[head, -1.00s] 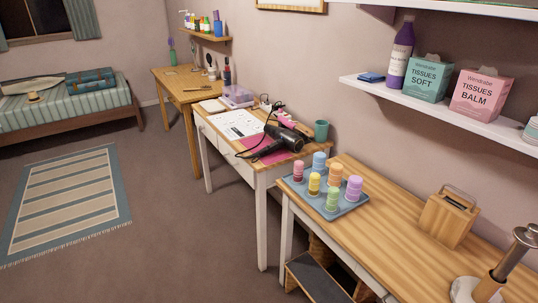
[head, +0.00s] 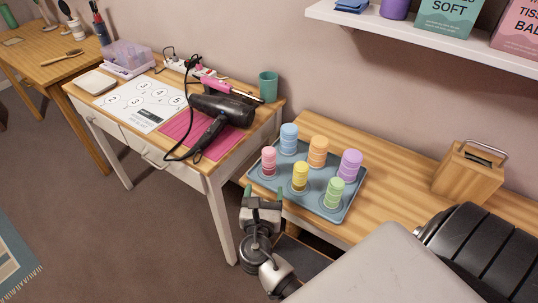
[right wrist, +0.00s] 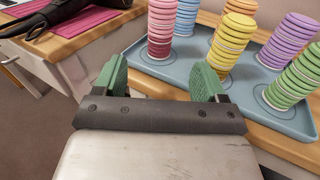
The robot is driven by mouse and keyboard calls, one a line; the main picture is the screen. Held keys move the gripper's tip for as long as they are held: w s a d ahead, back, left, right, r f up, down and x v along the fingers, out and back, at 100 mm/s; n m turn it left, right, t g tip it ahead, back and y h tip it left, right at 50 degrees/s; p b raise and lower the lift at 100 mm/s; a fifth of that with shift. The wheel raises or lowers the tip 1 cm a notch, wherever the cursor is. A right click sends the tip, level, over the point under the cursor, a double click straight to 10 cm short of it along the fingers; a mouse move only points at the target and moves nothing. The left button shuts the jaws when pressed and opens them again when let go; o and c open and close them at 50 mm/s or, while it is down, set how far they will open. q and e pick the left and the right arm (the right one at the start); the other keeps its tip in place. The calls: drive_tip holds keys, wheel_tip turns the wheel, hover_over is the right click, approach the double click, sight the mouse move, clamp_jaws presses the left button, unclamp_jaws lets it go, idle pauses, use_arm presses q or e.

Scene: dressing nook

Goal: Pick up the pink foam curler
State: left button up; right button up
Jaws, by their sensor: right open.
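The pink foam curler (head: 268,161) stands upright at the left front corner of a blue-grey tray (head: 318,212). It looks like a ridged stack, darker red towards its base, and also shows in the right wrist view (right wrist: 161,28). My right gripper (head: 263,191) is open and empty, just in front of the curler and apart from it. In the right wrist view its green-padded fingers (right wrist: 162,76) are spread, with the curler beyond the gap between them. My left gripper is not in view.
Blue (head: 289,139), orange (head: 318,151), yellow (head: 300,176), purple (head: 349,165) and green (head: 334,192) curlers stand close by on the tray. A black hair dryer (head: 222,108) lies on the table to the left. A wooden box (head: 468,172) stands at the right.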

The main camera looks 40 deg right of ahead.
sight(268, 161)
drive_tip(key=x, duration=0.2)
drive_tip(key=r+x, duration=0.1)
drive_tip(key=x, duration=0.2)
drive_tip(key=shift+d, duration=0.25)
drive_tip(key=shift+w+d+p, duration=0.3)
drive_tip(key=shift+w, duration=0.15)
drive_tip(key=w+d, duration=0.1)
drive_tip(key=w+d+r, duration=0.1)
drive_tip(key=w, duration=0.1)
drive_tip(key=shift+w+d+p, duration=0.25)
drive_tip(key=shift+d+p, duration=0.1)
drive_tip(key=shift+p, duration=0.05)
drive_tip(key=shift+w+d, duration=0.2)
drive_tip(key=shift+w, duration=0.05)
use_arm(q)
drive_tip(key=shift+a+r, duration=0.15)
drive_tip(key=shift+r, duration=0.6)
use_arm(e)
drive_tip(key=shift+c, duration=0.2)
drive_tip(key=c, duration=1)
